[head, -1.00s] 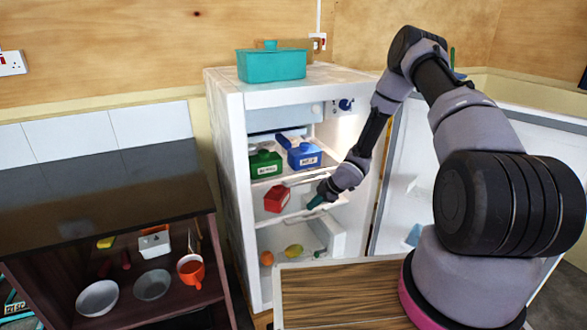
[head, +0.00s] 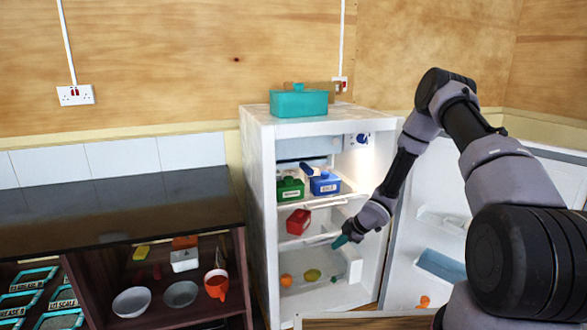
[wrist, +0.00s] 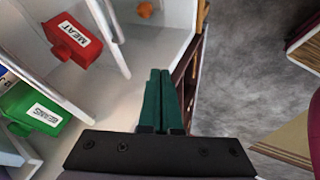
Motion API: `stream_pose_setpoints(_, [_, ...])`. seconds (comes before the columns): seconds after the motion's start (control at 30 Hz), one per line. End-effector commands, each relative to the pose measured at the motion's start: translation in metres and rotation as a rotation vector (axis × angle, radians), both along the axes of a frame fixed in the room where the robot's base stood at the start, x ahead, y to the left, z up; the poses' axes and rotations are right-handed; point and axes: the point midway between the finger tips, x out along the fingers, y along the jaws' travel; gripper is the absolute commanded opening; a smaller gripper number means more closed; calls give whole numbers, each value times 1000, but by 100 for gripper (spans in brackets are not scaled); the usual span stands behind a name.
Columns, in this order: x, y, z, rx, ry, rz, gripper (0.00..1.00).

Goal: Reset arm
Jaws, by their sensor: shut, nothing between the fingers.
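My gripper (head: 339,242) is in front of the open fridge (head: 257,190), near its right side, at about the height of the middle shelf. In the wrist view its two green fingers (wrist: 160,98) are pressed together with nothing between them. A red box (head: 298,221) stands on the middle shelf, left of my gripper and apart from it. It also shows in the wrist view (wrist: 72,40), where its label reads MEAT. My arm reaches in from the right.
A green box (head: 290,188) and a blue box (head: 324,183) sit on the upper shelf. Fruit, including an orange (head: 286,281), lies lower down. The fridge door (head: 400,270) stands open at right. A teal container (head: 298,103) is on top. A dark cabinet (head: 120,210) stands left.

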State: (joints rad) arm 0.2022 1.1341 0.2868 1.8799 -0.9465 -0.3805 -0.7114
Motion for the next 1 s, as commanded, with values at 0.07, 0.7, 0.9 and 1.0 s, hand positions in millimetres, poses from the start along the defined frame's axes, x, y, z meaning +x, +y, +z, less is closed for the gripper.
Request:
stream_pose_setpoints(0.07, [3, -4, 9, -12, 2, -18, 0])
stream_pose_setpoints(0.7, [29, -73, 180, -130, 24, -450, 0])
stream_pose_setpoints(0.9, [3, -105, 286, -117, 39, -757, 0])
stream_pose_setpoints(1.0, [-20, -116, 335, -81, 48, -911, 0])
